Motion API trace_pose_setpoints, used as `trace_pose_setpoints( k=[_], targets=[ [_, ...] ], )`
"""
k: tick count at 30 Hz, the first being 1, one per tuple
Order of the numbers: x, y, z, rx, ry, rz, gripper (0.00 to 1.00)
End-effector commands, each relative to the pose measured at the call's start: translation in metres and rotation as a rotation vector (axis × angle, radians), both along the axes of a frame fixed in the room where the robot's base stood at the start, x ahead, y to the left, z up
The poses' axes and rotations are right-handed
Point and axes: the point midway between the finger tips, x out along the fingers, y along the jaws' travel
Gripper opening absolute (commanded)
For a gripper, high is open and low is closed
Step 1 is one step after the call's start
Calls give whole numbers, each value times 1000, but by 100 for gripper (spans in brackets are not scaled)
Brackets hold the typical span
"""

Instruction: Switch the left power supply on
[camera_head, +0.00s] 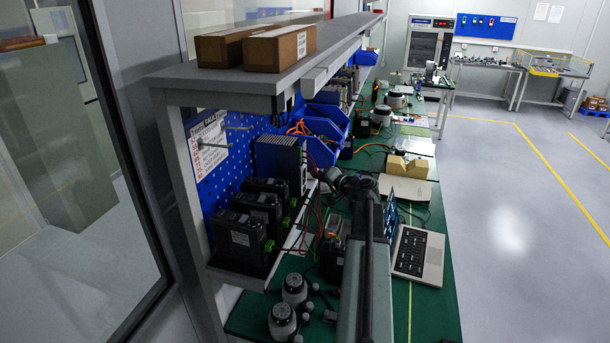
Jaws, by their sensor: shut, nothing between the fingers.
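Several black box units stand in a row on a small shelf at the left of the bench. The nearest black unit (241,236) is at the shelf's front end, with others behind it. I cannot tell which of these is the left power supply, and no switch can be made out. My arm reaches forward over the bench from the bottom of the picture. My gripper (331,179), small and dark at its far end, is shut and empty, to the right of the grey finned unit. Its fingertips are hard to make out.
Two round grey-topped devices (283,319) stand at the front left. Cables hang near the shelf. An upper shelf (215,82) carries cardboard boxes. The floor at right is clear.

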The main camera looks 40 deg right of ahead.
Motion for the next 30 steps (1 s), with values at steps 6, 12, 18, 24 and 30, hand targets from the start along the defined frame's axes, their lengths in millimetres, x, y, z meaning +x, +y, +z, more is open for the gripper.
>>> trace_pose_setpoints(
  k=[6, 12, 18, 24, 30],
  targets=[
    [0, 0, 0, 0, 0, 0, 0],
    [0, 0, 0, 0, -1, -1, 0],
    [0, -1, 0, 0, -1, -1, 0],
    [0, 0, 0, 0, 0, -1, 0],
    [6, 3, 0, 0, 0, -1, 0]
  ],
)
